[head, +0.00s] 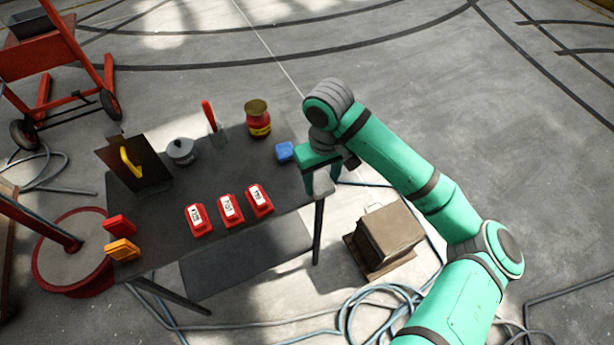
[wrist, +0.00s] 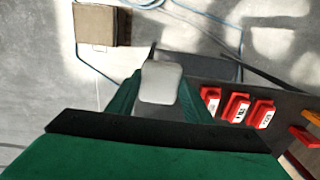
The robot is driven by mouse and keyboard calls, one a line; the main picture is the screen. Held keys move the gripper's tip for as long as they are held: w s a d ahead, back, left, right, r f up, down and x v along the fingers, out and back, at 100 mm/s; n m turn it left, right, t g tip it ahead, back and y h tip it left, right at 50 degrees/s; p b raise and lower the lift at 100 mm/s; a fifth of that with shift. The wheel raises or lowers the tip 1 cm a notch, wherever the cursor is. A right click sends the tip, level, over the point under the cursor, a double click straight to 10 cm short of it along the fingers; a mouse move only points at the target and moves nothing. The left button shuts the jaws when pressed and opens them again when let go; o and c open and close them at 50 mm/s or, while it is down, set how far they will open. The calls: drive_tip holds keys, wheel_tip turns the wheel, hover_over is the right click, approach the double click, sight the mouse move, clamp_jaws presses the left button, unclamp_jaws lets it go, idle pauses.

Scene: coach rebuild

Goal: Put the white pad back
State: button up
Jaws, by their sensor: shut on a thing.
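The white pad (head: 323,184) is between the fingers of my gripper (head: 320,172), at the right end of the dark table (head: 160,215). The wrist view shows the pad (wrist: 160,84) gripped between the two green fingers (wrist: 158,95), with floor and the table's edge behind it. The fingers hide its sides. The pad appears raised, near or just past the table's right edge; its exact height I cannot tell.
A blue block (head: 285,152) lies near the gripper. Three red labelled boxes (head: 230,209) line the front. A jar (head: 258,119), grey pot (head: 181,151), red-handled tool (head: 210,115), red block (head: 119,225) and orange block (head: 122,250) are also on the table. A brown box (head: 385,235) stands on the floor.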

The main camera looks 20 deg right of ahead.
drive_tip(key=w+f, duration=0.2)
drive_tip(key=w, duration=0.1)
drive_tip(key=w+a+f, duration=0.1)
drive_tip(key=w+f, duration=0.2)
drive_tip(key=w+a+f, duration=0.1)
drive_tip(key=w+f, duration=0.1)
drive_tip(key=w, duration=0.1)
drive_tip(key=shift+w+f, duration=0.2)
drive_tip(key=shift+f, duration=0.05)
drive_tip(key=shift+w+a+f, duration=0.1)
drive_tip(key=shift+w+f, duration=0.1)
drive_tip(key=shift+f, duration=1.7)
drive_tip(key=o, duration=0.9)
drive_tip(key=shift+f, duration=0.1)
drive_tip(key=shift+o, duration=0.2)
wheel_tip(320, 180, up, 12)
